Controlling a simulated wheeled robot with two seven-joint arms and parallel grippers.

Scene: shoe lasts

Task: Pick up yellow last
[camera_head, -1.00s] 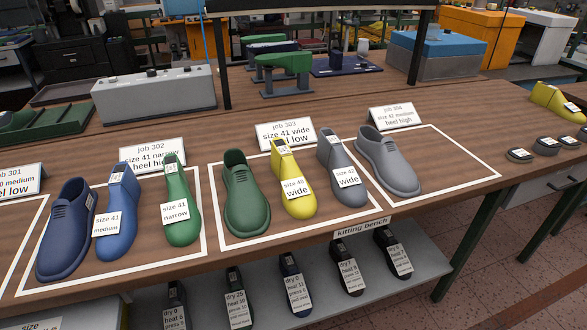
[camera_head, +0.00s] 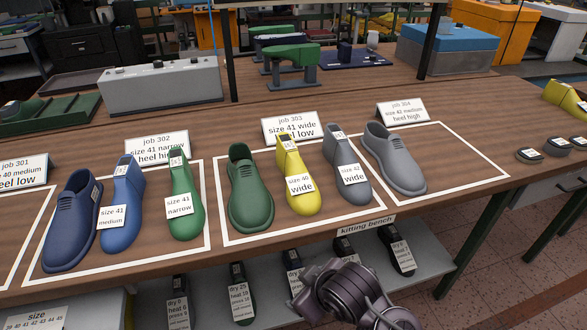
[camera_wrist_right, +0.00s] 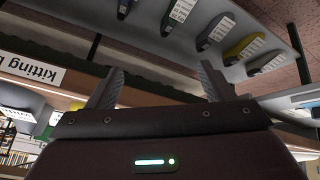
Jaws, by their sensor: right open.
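The yellow last (camera_head: 297,175) stands on the bench in the job 303 outline, with a tag reading "size 40 wide". It is between a green shoe (camera_head: 248,195) and a grey last (camera_head: 347,165). A second yellow last (camera_head: 566,98) is at the far right edge, partly cut off. My right arm shows at the bottom of the head view, in front of the bench. My right gripper (camera_wrist_right: 158,88) shows in the right wrist view with its two fingers apart and nothing between them. My left gripper is not in view.
Blue and green lasts and a dark blue shoe (camera_head: 72,220) stand to the left. A grey shoe (camera_head: 395,160) sits right, beside free room in the job 304 outline. Job cards (camera_head: 292,129) stand behind. A lower shelf (camera_head: 435,258) holds several dark lasts.

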